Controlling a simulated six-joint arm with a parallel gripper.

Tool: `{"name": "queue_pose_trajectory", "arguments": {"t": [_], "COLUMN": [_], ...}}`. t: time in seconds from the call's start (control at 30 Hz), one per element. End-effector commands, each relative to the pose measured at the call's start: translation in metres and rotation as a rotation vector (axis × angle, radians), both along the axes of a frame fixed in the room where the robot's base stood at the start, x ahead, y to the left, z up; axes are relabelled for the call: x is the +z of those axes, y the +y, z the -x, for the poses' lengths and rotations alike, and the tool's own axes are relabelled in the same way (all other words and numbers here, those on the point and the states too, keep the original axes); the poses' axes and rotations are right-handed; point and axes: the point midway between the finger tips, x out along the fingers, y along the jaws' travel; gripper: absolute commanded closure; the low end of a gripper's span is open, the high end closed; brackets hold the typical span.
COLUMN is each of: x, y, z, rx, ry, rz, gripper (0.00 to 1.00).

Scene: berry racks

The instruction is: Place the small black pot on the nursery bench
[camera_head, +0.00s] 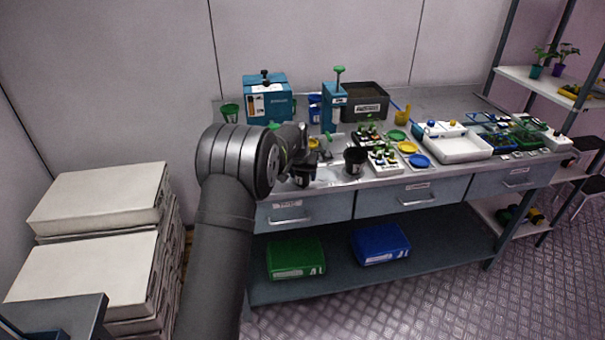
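The nursery bench (335,178) is a grey metal table with drawers along its front. A small black pot (355,161) stands upright near its front edge, left of a white tray of seedlings. My gripper (303,174) is at the front left of the bench, a short way left of this pot and apart from it. The gripper is dark and small here and partly hidden by my wrist. A dark shape at its fingers may be gripper parts or another pot. I cannot tell whether it is open or holds something.
A blue box (267,104), a green pot (230,112) and a black crate (386,101) stand at the back. Coloured saucers (419,161) and a white tray (462,150) lie to the right. Green (295,260) and blue (381,245) bins sit below.

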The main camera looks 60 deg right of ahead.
Motion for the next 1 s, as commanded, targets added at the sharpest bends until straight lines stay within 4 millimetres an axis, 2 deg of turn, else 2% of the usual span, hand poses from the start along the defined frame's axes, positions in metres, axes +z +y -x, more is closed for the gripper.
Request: {"name": "queue_pose_trajectory", "arguments": {"t": [0.03, 0.07, 0.33, 0.47, 1.0], "x": [0.000, 0.000, 0.001, 0.008, 0.100], "y": [0.000, 0.000, 0.000, 0.001, 0.038], "z": [0.000, 0.000, 0.000, 0.000, 0.012], "rx": [0.000, 0.000, 0.000, 0.000, 0.000], "ry": [0.000, 0.000, 0.000, -0.001, -0.001], "rz": [0.000, 0.000, 0.001, 0.002, 0.002], "gripper": [0.35, 0.29, 0.29, 0.29, 0.29]}}
